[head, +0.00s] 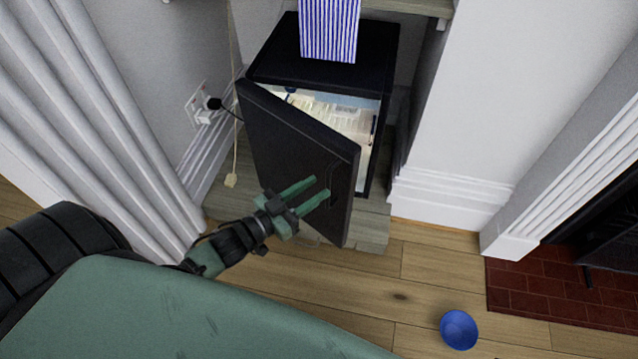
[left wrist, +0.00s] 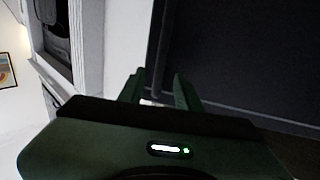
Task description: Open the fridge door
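The small black fridge (head: 370,68) stands in an alcove in the head view. Its door (head: 290,150) is partly open, swung out toward me, and the lit interior (head: 345,112) shows behind it. My left gripper (head: 322,190) is in front of the door's outer face, near its lower free edge. Its two green fingers are apart with nothing visible between them. In the left wrist view the fingers (left wrist: 160,90) are also apart, beside the dark door (left wrist: 240,60). I cannot tell whether they touch the door. My right gripper is not in view.
A blue-and-white striped box (head: 329,28) stands on the fridge. A blue bowl (head: 459,329) lies on the wood floor at the lower right. A brick hearth (head: 560,290) is at the right. A wall socket with a plug (head: 207,104) and a white curtain (head: 90,110) are at the left.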

